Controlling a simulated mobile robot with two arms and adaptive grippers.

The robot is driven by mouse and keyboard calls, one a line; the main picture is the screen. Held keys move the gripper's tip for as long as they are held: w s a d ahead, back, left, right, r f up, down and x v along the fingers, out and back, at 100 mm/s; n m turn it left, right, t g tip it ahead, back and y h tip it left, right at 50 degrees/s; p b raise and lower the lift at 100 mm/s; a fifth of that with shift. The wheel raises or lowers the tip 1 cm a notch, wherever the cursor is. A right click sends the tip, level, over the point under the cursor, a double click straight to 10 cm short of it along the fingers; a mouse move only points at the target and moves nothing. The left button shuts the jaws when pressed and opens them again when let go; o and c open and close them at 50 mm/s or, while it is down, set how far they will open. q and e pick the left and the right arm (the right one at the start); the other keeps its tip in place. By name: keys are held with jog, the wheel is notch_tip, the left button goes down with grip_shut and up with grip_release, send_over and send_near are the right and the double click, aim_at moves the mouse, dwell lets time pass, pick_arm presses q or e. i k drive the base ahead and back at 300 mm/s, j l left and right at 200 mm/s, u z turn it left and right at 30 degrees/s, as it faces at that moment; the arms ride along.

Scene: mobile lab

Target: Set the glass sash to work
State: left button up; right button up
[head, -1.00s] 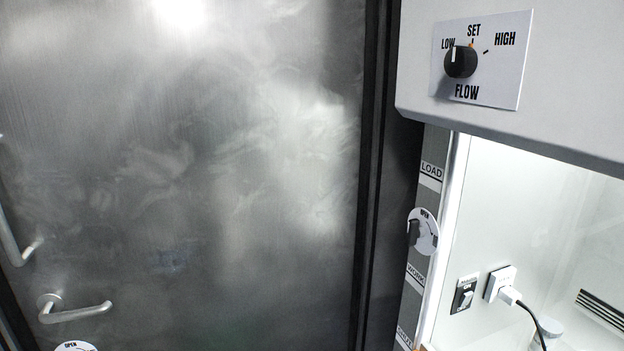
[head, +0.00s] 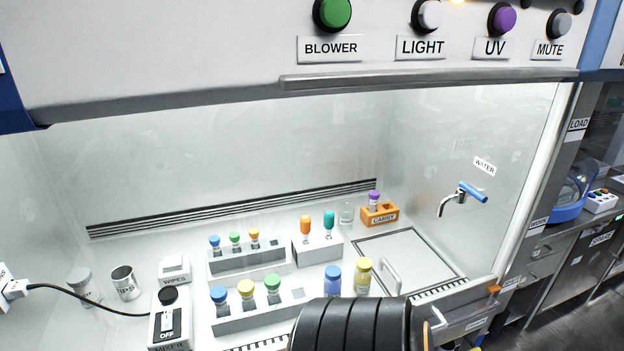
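The glass sash shows as a faint clear pane in front of the cabinet's inside. A grey rail (head: 462,292) with an orange pointer at its right end seems to be its lower edge. The pointer is near the lowest label on the right post, below the WORK label (head: 538,222) and well below the LOAD label (head: 578,124). A black ribbed part of mine covers the middle of the rail at the bottom. No gripper fingers can be made out.
Behind the pane stand tube racks (head: 250,258) with several capped tubes, an orange carry rack (head: 380,214), a switch box (head: 169,325) and a tap (head: 463,198). Buttons, including a green blower button (head: 335,12), line the panel above. A blue-rimmed thing stands at right.

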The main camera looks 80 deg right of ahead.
aim_at(436, 304)
jog(key=k+z, duration=0.1)
jog(key=z, duration=1.8)
